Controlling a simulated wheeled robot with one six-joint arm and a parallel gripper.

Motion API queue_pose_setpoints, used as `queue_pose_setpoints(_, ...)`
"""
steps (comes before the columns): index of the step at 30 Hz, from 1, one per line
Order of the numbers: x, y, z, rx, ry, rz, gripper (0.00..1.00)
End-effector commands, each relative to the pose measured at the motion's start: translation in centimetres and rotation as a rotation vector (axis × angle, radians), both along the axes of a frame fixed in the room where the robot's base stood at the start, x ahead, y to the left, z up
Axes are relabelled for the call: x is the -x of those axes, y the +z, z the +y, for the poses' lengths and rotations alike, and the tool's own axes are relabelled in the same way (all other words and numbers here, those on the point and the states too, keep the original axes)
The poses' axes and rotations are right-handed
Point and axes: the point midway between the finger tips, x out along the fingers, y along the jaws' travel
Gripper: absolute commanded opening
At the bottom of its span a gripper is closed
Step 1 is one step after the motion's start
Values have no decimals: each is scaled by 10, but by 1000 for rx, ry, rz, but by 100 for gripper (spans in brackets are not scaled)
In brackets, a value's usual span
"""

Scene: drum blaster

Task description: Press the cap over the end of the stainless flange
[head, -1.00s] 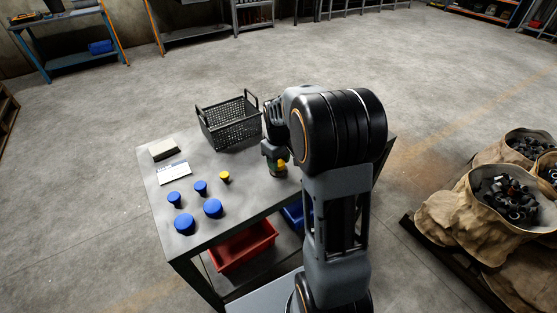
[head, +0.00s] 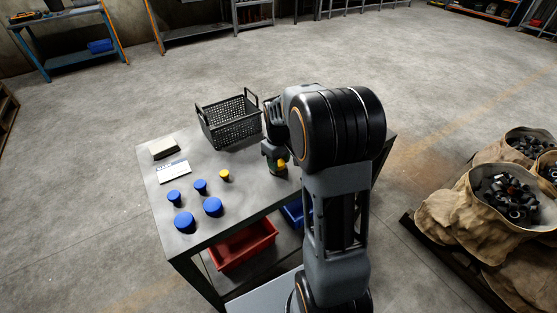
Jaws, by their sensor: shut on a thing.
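My gripper (head: 274,161) points down at the right part of the grey worktable (head: 235,206), partly covered by my own arm. It is shut on a small yellow cap (head: 282,163), which shows at its right side close above the tabletop. The stainless flange cannot be made out; my gripper and arm hide that area. Another yellow cap (head: 224,175) stands on the table to the left of my gripper. Several blue caps, one of them a large blue cap (head: 213,206), stand at the table's front left.
A black mesh basket (head: 230,124) stands at the table's back. A white card (head: 174,172) and a pale block (head: 164,149) lie at the left. A red bin (head: 243,246) sits below. Sacks of dark parts (head: 465,215) stand on the right.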

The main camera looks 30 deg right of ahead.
Motion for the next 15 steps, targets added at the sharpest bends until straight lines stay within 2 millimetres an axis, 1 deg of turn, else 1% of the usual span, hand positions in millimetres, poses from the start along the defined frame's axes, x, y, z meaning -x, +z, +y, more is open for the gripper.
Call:
queue_pose_setpoints(3, 0, 0, 0, 0, 0, 0, 21)
queue_pose_setpoints(4, 0, 0, 0, 0, 0, 0, 45)
queue_pose_setpoints(12, 0, 0, 0, 0, 0, 0, 71)
queue_pose_setpoints(15, 0, 0, 0, 0, 0, 0, 72)
